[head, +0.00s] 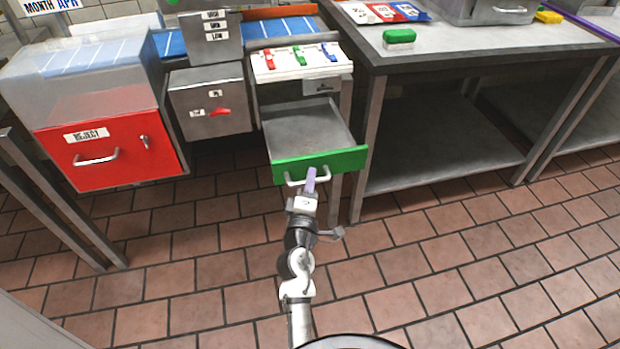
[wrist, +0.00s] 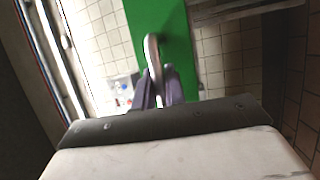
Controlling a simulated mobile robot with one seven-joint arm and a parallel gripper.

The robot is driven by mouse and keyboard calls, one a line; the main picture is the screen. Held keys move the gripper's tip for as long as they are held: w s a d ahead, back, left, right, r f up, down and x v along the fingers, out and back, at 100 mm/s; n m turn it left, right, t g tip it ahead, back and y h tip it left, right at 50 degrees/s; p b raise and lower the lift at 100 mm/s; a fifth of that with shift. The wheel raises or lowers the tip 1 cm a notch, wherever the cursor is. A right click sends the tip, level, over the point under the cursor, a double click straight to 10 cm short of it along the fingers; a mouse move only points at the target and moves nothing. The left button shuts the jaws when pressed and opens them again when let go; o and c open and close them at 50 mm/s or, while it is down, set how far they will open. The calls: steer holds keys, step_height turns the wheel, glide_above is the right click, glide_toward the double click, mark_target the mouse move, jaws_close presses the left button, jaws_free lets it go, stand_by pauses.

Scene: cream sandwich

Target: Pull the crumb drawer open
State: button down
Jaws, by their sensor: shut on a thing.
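The crumb drawer (head: 308,125) is a grey metal tray with a green front, and it stands pulled out under the machine. Its inside looks empty. A pale bar handle (head: 293,182) runs across the green front. In the wrist view, the fingers (wrist: 159,88) close around the handle (wrist: 152,52) in front of the green panel (wrist: 165,25). The fingers hide part of the handle.
A red reject box (head: 110,150) and a grey box with a red switch (head: 210,105) are to the left. A steel table (head: 440,150) with a lower shelf stands to the right. The tiled floor in front of the drawer is open around my arm.

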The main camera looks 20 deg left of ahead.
steer(key=shift+s+d, duration=0.2)
stand_by(0.3)
steer(key=c, duration=1.5)
jaws_free()
steer(key=shift+o, duration=0.2)
steer(key=shift+s, duration=0.1)
